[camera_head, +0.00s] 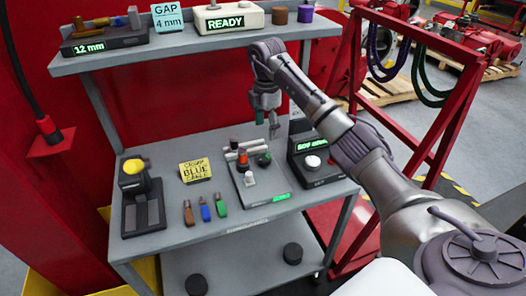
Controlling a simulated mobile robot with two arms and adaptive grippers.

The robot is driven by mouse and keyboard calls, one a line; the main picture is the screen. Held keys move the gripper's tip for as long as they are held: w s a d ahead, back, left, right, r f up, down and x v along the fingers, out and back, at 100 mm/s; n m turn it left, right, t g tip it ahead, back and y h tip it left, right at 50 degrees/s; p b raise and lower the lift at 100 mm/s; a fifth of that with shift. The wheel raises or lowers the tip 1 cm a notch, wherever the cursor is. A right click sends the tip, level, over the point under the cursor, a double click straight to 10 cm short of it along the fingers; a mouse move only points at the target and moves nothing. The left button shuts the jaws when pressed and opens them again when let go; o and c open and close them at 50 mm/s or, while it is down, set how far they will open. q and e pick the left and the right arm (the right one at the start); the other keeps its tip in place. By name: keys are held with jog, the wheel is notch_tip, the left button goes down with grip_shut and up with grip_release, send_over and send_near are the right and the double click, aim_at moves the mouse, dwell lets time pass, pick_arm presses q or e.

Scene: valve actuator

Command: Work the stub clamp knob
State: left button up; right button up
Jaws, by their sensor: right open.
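A grey fixture plate (258,191) lies on the middle of the bench. It carries pale rods, an orange-red upright part (243,161), a dark knob (264,159) and a white knob (250,178). A green-lit display (281,197) is at its front right. No label shows which knob is the stub clamp knob. My right gripper (274,130) points down, open and empty, above the back of the plate, apart from the knobs. My left gripper is out of view.
Right of the plate stands a black box (318,178) with a green display and a white knob. To the left are a yellow-topped black device (142,207), a yellow card (195,170) and three small coloured pieces (205,211). An upper shelf (170,51) overhangs behind.

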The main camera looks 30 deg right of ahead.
aim_at(265, 157)
notch_tip(265, 157, down, 4)
jog(key=shift+s+a+p, duration=0.1)
jog(key=shift+p, duration=0.3)
jog(key=shift+w+f, duration=0.2)
jog(key=shift+f, duration=0.9)
notch_tip(265, 157, down, 5)
jog(key=shift+r+p, duration=0.2)
jog(key=shift+p, duration=0.35)
jog(key=shift+w+f, duration=0.1)
jog(key=shift+f, duration=0.3)
jog(key=shift+c, duration=0.5)
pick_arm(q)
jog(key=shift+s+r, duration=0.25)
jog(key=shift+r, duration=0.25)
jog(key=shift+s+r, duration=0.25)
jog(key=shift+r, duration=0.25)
pick_arm(e)
jog(key=c, duration=1)
